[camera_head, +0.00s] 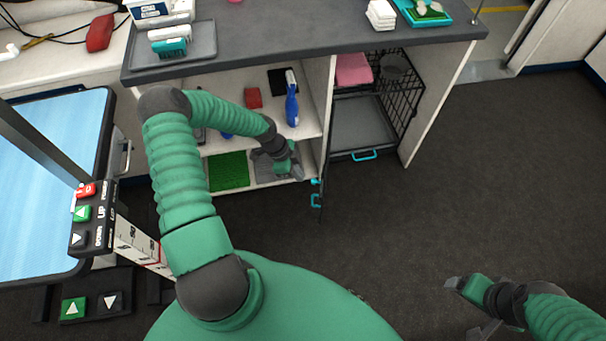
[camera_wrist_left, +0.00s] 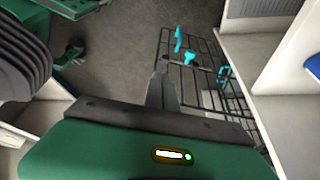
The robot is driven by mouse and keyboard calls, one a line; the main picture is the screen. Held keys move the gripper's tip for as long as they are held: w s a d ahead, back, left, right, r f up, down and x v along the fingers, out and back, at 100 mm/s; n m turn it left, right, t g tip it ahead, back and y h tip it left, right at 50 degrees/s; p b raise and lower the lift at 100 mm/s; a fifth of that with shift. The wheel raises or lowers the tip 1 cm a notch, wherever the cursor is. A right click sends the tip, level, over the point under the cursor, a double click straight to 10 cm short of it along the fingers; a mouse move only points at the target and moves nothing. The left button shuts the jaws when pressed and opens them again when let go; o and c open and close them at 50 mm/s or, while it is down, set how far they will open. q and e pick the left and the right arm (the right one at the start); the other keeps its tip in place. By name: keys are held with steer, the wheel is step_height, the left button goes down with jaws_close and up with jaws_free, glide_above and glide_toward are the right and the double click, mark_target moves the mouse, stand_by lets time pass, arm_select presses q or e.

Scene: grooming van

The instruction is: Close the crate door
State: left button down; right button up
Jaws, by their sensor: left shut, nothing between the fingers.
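The black wire crate (camera_head: 393,100) stands in the bay under the counter, with a grey tray inside. Its wire door (camera_head: 321,198) stands open, seen nearly edge-on at the left of the opening, with cyan latch parts. In the left wrist view the door (camera_wrist_left: 200,82) shows as a grid with cyan latch parts. My left gripper (camera_head: 298,171) is shut and empty, just left of the door; its fingers (camera_wrist_left: 162,90) appear near the grid in the wrist view. Whether they touch it I cannot tell. My right gripper (camera_head: 468,306) is low at the right, fingers apart, empty.
The counter (camera_head: 300,38) overhangs the crate. Left of the crate are shelves with a blue spray bottle (camera_head: 291,104), a red item and a green mat (camera_head: 229,171). A blue-topped table (camera_head: 50,180) stands at left. The dark floor (camera_head: 500,180) is clear at right.

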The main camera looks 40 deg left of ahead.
arm_select(q)
steer(key=w+d+f+b, duration=0.2)
steer(key=w+d+f, duration=0.1)
steer(key=d+f, duration=0.2)
steer(key=shift+d+f, duration=0.35)
steer(key=shift+f, duration=0.2)
steer(key=shift+w, duration=0.1)
